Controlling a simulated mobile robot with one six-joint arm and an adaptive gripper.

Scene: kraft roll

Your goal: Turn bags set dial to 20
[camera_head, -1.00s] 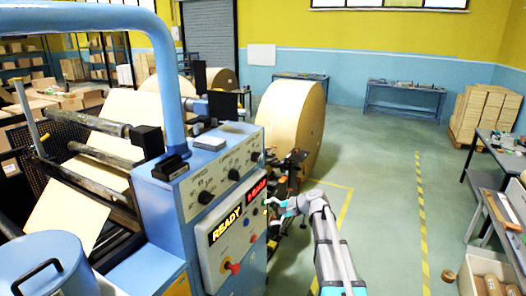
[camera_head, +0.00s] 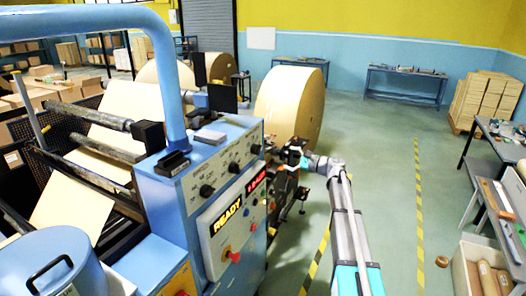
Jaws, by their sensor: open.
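The blue machine's control panel (camera_head: 215,172) carries a sloped top face with several black dials. A near dial (camera_head: 207,190), a middle dial (camera_head: 234,167) and a far dial (camera_head: 255,149) show on it. The lettering is too small to tell which is the bags set dial or where it points. My gripper (camera_head: 284,152) is open, just right of the panel's far end, at about the height of the far dial. It appears apart from the dials. Its fingers are small and partly lost against the dark machinery behind.
A lit READY sign (camera_head: 227,215) and a red knob (camera_head: 233,256) are on the panel's front face. A large kraft roll (camera_head: 290,105) stands behind my gripper. Open green floor (camera_head: 385,170) lies to the right, with a workbench (camera_head: 490,170) beyond.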

